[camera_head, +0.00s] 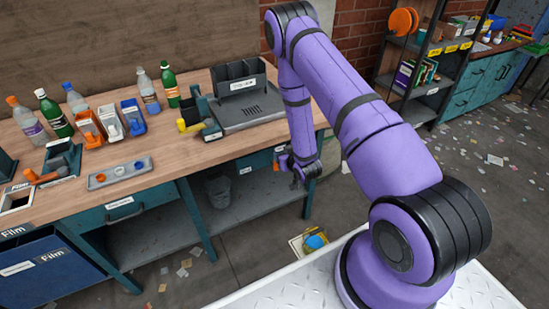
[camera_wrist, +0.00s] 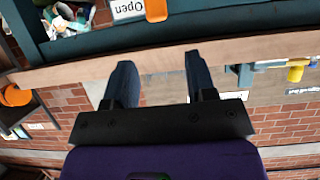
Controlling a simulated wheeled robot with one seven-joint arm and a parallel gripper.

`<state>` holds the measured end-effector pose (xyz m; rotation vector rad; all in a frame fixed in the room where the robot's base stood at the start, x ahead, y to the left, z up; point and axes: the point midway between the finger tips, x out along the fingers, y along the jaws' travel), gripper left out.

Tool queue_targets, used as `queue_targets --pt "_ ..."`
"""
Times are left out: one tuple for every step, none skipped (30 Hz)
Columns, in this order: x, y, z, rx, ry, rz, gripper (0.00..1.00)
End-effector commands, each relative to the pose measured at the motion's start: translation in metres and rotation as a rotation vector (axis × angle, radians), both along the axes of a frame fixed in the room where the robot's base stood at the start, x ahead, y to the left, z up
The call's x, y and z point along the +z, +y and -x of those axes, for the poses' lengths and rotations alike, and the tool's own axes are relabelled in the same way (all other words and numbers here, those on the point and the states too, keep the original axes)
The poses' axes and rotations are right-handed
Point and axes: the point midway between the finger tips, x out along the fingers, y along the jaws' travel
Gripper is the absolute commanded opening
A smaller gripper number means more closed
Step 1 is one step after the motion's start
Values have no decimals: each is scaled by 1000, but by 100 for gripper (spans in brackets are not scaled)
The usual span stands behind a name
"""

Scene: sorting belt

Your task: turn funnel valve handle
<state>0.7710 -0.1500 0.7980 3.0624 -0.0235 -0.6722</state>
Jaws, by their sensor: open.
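An orange handle (camera_wrist: 156,10) shows at the top edge of the wrist view, partly cut off, beside a white label that reads "Open" upside down (camera_wrist: 128,9). I take it for the valve handle; the funnel itself is not clearly seen. My gripper (camera_wrist: 158,75) is open and empty, its two dark fingers apart and pointing toward the handle's side of the picture, with a visible gap to it. In the head view my gripper (camera_head: 297,170) hangs low by the right end of the workbench, too small there for its fingers to be clear.
The wooden workbench (camera_head: 150,172) carries bottles, small bins, a grey tray (camera_head: 120,173) and a grey machine (camera_head: 249,110). Its right edge is close to my gripper. A dark shelf rack (camera_head: 412,75) stands at the back right. Open floor (camera_head: 475,135) lies to the right.

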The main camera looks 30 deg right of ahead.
Motion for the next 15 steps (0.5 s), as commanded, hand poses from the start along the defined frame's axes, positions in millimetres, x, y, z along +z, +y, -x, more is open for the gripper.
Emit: queue_targets --pt "-13 0 8 3 -4 -3 51" --pt "-18 0 11 5 -11 -3 51" --pt "-24 0 15 7 -17 -5 51" --pt "-27 0 17 8 -23 -6 51" --pt "-31 0 19 10 -27 -6 51" --pt "-33 0 21 12 -32 -8 51" --pt "-35 0 22 12 -35 -8 51" --pt "-36 0 23 13 -37 -9 51" --pt "-38 0 23 14 -39 -9 51" --pt "-38 0 22 14 -40 -9 51" --pt "-39 0 20 14 -41 -9 51" --pt "-40 0 18 14 -41 -9 51" --pt "-41 0 15 14 -41 -9 51" --pt "-43 0 11 15 -42 -9 51" --pt "-44 0 6 15 -42 -9 51"
